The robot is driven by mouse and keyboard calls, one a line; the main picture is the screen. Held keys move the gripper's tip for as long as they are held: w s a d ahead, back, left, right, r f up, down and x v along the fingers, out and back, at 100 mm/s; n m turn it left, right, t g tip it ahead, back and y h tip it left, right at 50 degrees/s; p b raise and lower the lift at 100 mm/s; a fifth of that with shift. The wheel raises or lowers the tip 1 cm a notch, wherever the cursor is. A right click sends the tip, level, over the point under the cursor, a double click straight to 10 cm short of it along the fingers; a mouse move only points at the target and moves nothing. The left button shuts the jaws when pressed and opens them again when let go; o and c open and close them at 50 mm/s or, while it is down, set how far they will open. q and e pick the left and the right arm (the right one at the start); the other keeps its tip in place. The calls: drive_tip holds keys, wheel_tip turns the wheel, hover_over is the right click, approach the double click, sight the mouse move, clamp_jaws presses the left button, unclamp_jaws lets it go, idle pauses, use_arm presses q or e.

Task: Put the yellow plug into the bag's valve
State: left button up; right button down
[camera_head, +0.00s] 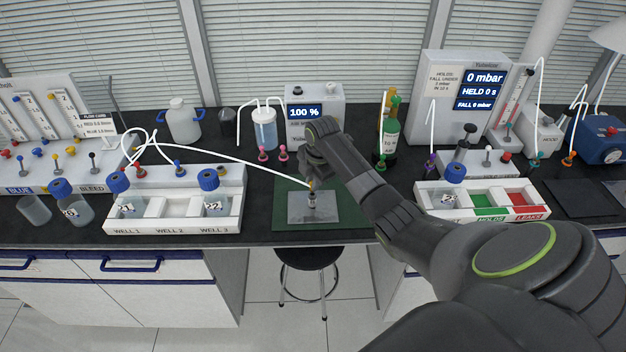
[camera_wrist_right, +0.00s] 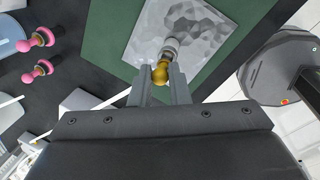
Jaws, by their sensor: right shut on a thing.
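The bag (camera_head: 325,212) is a flat, grey, foil-like sheet lying on a green mat (camera_head: 283,218). Its small grey valve (camera_head: 312,203) stands up from it, also seen in the wrist view (camera_wrist_right: 170,48). My right gripper (camera_wrist_right: 161,88) is shut on the yellow plug (camera_wrist_right: 160,73), whose rounded end shows between the fingertips. In the wrist view the plug lines up with the valve and overlaps its near end. I cannot tell whether it is seated or only above it. In the head view my right gripper (camera_head: 314,178) is over the bag. My left gripper is out of view.
A white tube (camera_head: 225,157) runs from the left to near the plug. Pink plugs (camera_head: 283,153) and a 100 % display box (camera_head: 315,105) stand behind the mat. A well tray (camera_head: 180,208) is left, a holds/leaks tray (camera_head: 480,213) right. A stool (camera_head: 308,258) stands in front.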

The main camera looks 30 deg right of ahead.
drive_tip(key=shift+f, duration=0.2)
drive_tip(key=shift+f, duration=0.65)
idle(0.6)
idle(0.4)
drive_tip(key=c, duration=1.3)
unclamp_jaws()
drive_tip(key=shift+r, duration=0.1)
drive_tip(key=s+r, duration=0.1)
drive_tip(key=r, duration=0.7)
drive_tip(key=s+r+b, duration=0.1)
drive_tip(key=s+r, duration=0.1)
drive_tip(key=r, duration=0.7)
drive_tip(key=shift+s, duration=0.25)
